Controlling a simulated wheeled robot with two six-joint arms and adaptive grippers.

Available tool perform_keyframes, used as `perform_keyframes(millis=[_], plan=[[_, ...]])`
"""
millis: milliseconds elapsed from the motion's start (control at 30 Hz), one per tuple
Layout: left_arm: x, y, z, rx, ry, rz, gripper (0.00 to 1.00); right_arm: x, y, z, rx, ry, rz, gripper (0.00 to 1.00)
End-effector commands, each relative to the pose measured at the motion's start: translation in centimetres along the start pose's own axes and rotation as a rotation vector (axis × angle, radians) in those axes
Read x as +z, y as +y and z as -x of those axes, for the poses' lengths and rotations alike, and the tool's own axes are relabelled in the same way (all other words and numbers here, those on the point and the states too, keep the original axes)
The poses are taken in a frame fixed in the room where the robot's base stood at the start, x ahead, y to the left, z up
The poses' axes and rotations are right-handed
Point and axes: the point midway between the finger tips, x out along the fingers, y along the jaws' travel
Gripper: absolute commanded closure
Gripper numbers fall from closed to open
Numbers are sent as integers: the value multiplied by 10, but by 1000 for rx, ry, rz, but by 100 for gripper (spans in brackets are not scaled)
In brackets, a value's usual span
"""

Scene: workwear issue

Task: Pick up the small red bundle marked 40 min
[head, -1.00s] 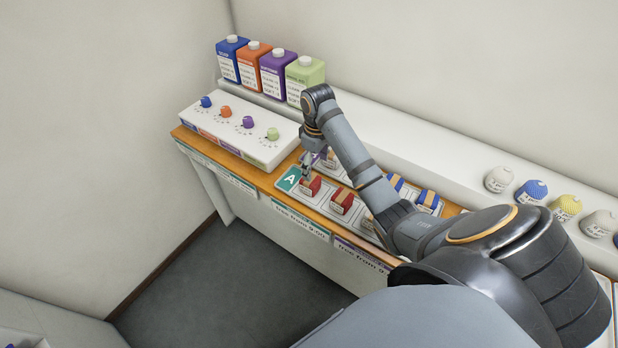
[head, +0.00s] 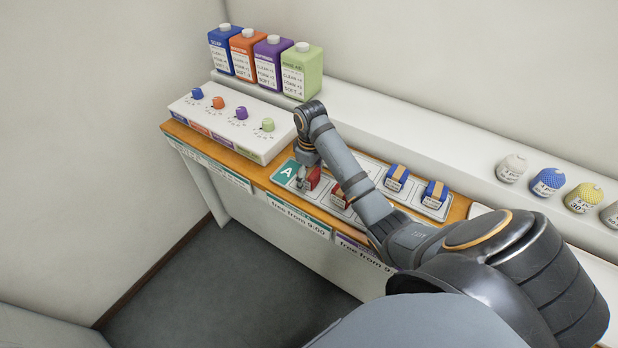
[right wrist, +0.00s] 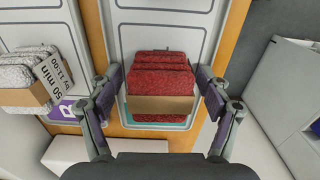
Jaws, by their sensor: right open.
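A red bundle (head: 314,179) with a tan band lies in the tray by the green A label (head: 287,172); the gripper partly hides it in the head view. In the right wrist view the red bundle (right wrist: 160,72) sits between the two fingers of my right gripper (right wrist: 160,88). That gripper (head: 304,176) is open, one finger on each side of the bundle, with small gaps visible. No marking can be read on this bundle. A second red bundle (head: 340,196) lies to its right, partly behind my arm. My left gripper is out of view.
Two blue bundles (head: 397,178) lie farther right. A grey bundle (right wrist: 25,82) marked 50 min is in the neighbouring tray in the wrist view. A white box with knobs (head: 230,130) and several bottles (head: 268,62) stand behind left.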

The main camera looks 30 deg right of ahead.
Motion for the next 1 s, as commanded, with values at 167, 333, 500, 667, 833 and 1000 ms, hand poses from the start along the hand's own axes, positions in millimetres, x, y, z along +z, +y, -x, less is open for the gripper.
perform_keyframes(millis=[167, 333, 500, 667, 833, 1000], plan=[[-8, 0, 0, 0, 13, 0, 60, 0, 0, 0, 0, 0, 0, 43], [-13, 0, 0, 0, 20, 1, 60, 0, 0, 0, 0, 1, 0, 67], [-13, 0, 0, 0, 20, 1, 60, 0, 0, 0, 0, 1, 0, 81], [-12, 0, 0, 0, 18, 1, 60, 0, 0, 1, 0, 1, 0, 81], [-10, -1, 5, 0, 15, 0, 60, -1, 0, 14, 1, 3, 1, 81], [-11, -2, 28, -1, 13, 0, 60, 2, -5, 46, -2, 1, 2, 81]])
